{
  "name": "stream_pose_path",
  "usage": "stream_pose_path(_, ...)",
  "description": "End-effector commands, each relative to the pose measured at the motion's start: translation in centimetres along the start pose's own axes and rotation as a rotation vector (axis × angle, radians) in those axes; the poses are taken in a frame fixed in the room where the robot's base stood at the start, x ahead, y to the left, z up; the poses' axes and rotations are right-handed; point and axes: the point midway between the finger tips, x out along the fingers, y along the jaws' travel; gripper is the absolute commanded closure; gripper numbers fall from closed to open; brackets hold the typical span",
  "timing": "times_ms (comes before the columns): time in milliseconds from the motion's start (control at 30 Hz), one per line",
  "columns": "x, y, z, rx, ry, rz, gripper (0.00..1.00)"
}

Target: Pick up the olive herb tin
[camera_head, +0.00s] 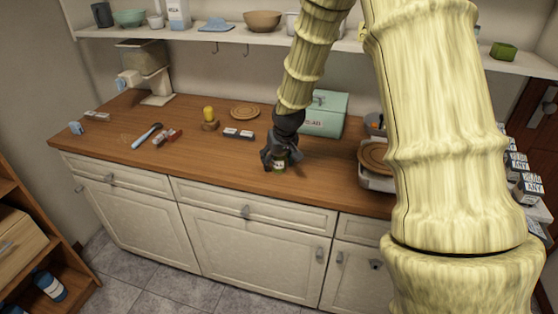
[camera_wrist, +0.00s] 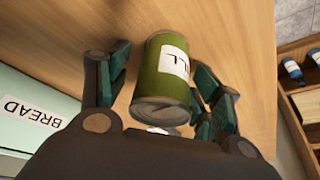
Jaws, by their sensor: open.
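The olive herb tin (camera_wrist: 160,85) is a green can with a white label showing the letters "ILL". In the wrist view it lies between the two fingers of my gripper (camera_wrist: 158,88), with a gap on the left; on the right the finger is very close to it and I cannot tell if they touch. In the head view the tin (camera_head: 280,164) stands on the wooden counter (camera_head: 190,150) near its front edge, partly hidden by my gripper (camera_head: 279,157). My gripper is open around the tin.
A mint bread box (camera_head: 325,116) stands just behind my gripper. A scale (camera_head: 374,178) with a round board is to the right. A shelf (camera_head: 230,34) runs above.

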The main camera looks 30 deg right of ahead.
Motion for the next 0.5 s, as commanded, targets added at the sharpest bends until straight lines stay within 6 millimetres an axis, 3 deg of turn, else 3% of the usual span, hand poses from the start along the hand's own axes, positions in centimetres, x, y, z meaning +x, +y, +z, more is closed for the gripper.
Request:
stream_pose_path(267,0.15,0.01,-0.02,0.0,0.001,0.0,0.35)
stream_pose_path(500,0.14,0.01,-0.01,0.0,0.0,0.0,0.79)
